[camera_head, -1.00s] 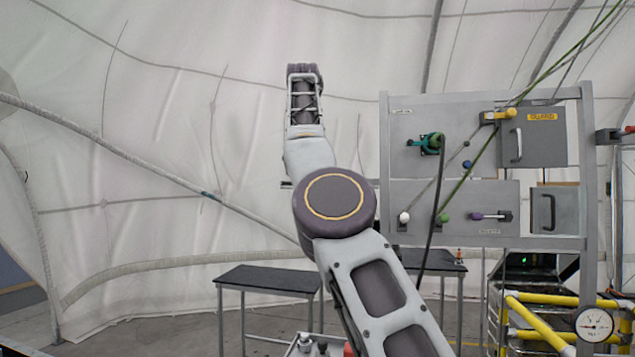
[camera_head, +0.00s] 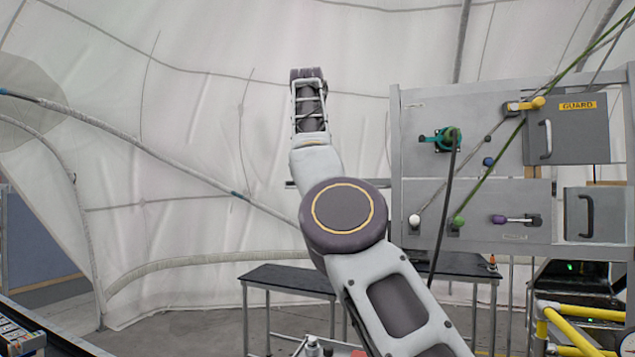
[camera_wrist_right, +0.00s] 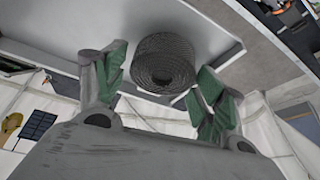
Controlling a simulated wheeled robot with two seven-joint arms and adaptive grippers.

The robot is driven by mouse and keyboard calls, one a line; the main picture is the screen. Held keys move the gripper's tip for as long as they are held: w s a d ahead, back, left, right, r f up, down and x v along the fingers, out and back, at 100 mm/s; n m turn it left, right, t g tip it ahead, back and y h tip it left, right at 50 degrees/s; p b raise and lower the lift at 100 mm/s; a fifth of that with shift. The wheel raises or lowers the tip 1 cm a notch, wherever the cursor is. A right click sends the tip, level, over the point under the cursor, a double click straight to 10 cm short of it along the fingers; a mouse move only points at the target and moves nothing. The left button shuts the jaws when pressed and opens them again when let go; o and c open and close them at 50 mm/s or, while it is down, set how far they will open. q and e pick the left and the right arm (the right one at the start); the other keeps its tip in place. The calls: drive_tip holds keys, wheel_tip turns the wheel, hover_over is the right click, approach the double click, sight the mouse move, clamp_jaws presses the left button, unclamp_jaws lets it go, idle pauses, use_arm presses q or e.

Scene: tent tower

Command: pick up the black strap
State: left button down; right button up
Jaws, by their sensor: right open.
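A dark, tightly wound coil that looks like the black strap (camera_wrist_right: 165,62) shows in the right wrist view, against a light grey panel or shelf. My right gripper (camera_wrist_right: 157,78) has its two green-padded fingers spread wide, with the coil between and beyond their tips. I see no contact between fingers and coil. In the head view my right arm rises from the bottom and bends upward; its fingers cannot be made out there. The strap cannot be made out in the head view. My left gripper is not in view.
A grey panel (camera_head: 470,115) with handles, knobs and a hanging black cable stands at the right. A dark-topped table (camera_head: 290,277) stands behind my arm. Yellow pipes (camera_head: 570,330) are at the lower right. Part of a dark-edged unit (camera_head: 25,335) shows at the lower left.

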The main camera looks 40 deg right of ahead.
drive_tip(key=shift+w+a, duration=0.15)
drive_tip(key=shift+a, duration=0.15)
drive_tip(key=shift+d, duration=0.3)
drive_tip(key=c, duration=0.4)
drive_tip(key=shift+a, duration=0.15)
drive_tip(key=c, duration=0.4)
